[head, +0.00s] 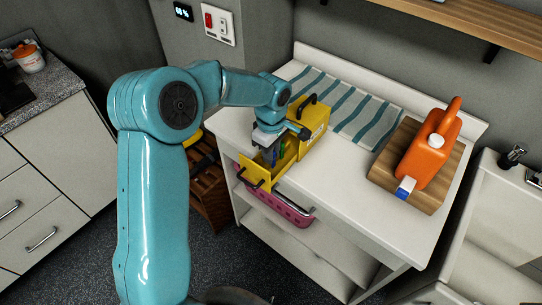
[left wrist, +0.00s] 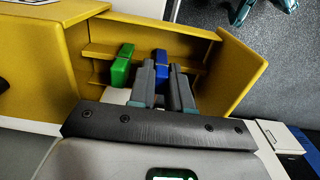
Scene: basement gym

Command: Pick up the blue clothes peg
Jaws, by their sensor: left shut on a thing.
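The blue clothes peg (left wrist: 160,59) stands between the fingertips of my left gripper (left wrist: 164,72) in the left wrist view. The gripper is shut on it, and the fingers hide its lower part. A green peg (left wrist: 122,65) stands just left of it, apart from the fingers. Both are inside the open drawer (left wrist: 240,62) of a yellow box. In the head view my left gripper (head: 268,141) reaches down into this drawer (head: 257,176) from above. The yellow box (head: 314,126) with a dark handle stands on the white counter. My right gripper is not in view.
A striped towel (head: 335,103) lies behind the box. A pink basket (head: 287,210) sits below the drawer. The front middle of the white counter (head: 335,195) is clear.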

